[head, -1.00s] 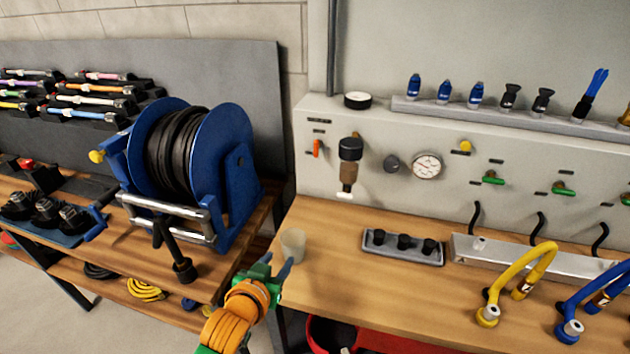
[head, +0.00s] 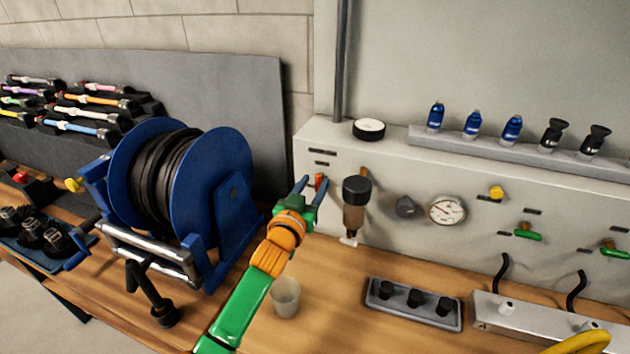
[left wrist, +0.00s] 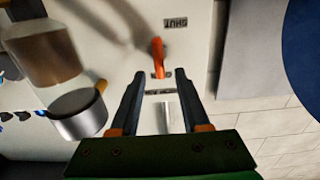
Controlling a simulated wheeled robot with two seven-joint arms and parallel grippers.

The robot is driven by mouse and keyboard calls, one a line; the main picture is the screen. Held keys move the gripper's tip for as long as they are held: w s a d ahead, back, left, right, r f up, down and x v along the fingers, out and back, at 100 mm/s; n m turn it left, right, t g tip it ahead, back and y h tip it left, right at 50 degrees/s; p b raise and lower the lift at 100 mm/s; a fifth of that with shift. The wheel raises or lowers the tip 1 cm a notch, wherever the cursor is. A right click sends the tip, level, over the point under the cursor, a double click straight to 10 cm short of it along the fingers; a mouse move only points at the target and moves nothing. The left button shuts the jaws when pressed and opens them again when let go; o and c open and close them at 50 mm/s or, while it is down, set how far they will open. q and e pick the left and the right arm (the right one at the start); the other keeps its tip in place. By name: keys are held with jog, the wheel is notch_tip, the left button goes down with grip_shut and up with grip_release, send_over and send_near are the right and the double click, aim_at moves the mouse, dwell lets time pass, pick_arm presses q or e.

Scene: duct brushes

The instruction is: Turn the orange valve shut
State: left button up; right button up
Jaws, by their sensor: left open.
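The orange valve (head: 319,181) is a small lever on the left end of the pale wall panel (head: 420,170). In the left wrist view the orange valve (left wrist: 158,56) shows just beyond and between the fingertips, near a label reading "SHUT". My left gripper (head: 311,186) is open, with its two fingers pointing at the panel on either side of the valve. In the left wrist view the open fingers of my left gripper (left wrist: 160,78) hold nothing. I cannot tell whether a finger touches the lever. My right gripper is not in view.
A filter with a black cap (head: 356,190) hangs close to the right of the valve. A gauge (head: 447,210) and green valves sit further right. A blue hose reel (head: 225,180) stands left of my arm. A clear cup (head: 285,298) stands on the bench below.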

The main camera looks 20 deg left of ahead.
pick_arm(q)
jog(key=shift+w+f, duration=0.2)
jog(key=shift+w, duration=0.4)
jog(key=shift+w+f, duration=0.2)
jog(key=shift+w, duration=0.35)
jog(key=shift+s+r, duration=0.2)
jog(key=shift+s, duration=0.1)
jog(key=shift+c, duration=0.7)
jog(key=shift+s, duration=0.1)
grip_shut()
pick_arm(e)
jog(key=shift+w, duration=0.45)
pick_arm(q)
jog(key=shift+m, duration=0.3)
jog(key=m, duration=0.3)
jog(key=shift+d+m+p, duration=0.25)
jog(key=shift+m+p, duration=0.05)
jog(key=m, duration=0.4)
jog(key=shift+d+f+m, duration=0.1)
jog(key=shift+d+m, duration=0.15)
jog(key=shift+m, duration=0.05)
jog(key=m, duration=0.4)
jog(key=shift+d+f, duration=0.15)
jog(key=shift+f, duration=0.05)
jog(key=shift+f+m, duration=0.15)
jog(key=shift+m, duration=2.35)
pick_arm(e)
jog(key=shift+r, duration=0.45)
